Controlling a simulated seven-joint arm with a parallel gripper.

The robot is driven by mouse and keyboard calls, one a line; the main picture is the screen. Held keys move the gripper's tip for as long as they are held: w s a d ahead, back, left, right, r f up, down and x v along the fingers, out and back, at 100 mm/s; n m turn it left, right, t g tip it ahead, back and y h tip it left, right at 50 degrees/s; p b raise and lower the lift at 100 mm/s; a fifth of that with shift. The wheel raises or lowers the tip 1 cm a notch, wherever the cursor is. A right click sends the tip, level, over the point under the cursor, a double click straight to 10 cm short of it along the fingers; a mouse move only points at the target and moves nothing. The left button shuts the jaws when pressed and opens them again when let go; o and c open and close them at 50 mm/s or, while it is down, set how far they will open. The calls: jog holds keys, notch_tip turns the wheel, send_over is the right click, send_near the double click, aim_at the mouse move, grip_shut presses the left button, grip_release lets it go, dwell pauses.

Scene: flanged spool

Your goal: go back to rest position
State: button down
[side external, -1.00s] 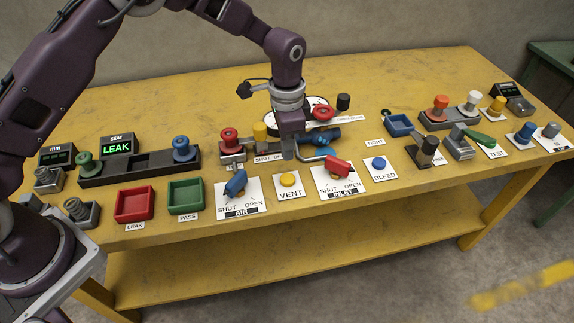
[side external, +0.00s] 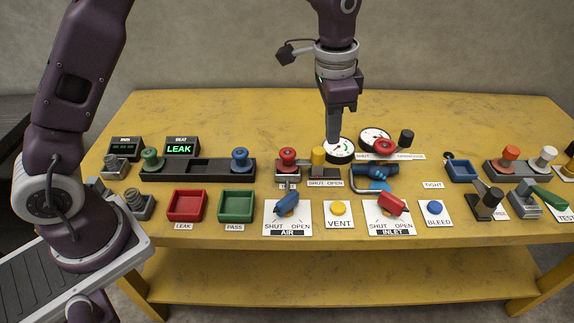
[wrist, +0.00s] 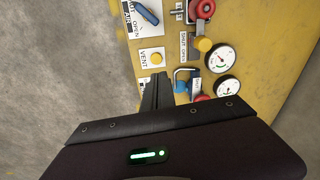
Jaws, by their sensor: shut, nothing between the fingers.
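My gripper (side external: 333,140) hangs above the bench, fingers pointing down and closed together with nothing between them. In the side view its tips overlap the left round gauge (side external: 341,153). In the wrist view the shut fingers (wrist: 156,88) show as a dark bar near the VENT plate (wrist: 150,57). The blue spool piece (side external: 374,172) lies on the bench right of and below the fingertips in the side view, apart from them. A red handwheel (side external: 384,147) is just behind it. No rest position is marked in view.
The yellow bench (side external: 240,118) carries AIR (side external: 287,205) and INLET (side external: 392,203) levers, a VENT button (side external: 338,208), red (side external: 187,207) and green (side external: 236,205) trays, and a dark rack (side external: 200,169). A display (side external: 181,147) reads LEAK. The bench's back strip is mostly clear.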

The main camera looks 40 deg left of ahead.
jog(key=s+a+r+n+t, duration=0.1)
jog(key=s+a+r+n, duration=0.15)
jog(key=s+r, duration=0.4)
jog(key=s+a+r+n+t, duration=0.2)
jog(key=s+a+r, duration=0.2)
jog(key=s+r, duration=0.3)
jog(key=s+a+f+n, duration=0.1)
jog(key=s, duration=0.6)
jog(key=s+a+f+n+t, duration=0.1)
jog(key=s+a+f+n, duration=0.1)
jog(key=s, duration=0.6)
jog(key=shift+s+t, duration=0.2)
jog(key=shift+t, duration=0.1)
jog(key=shift+a, duration=0.1)
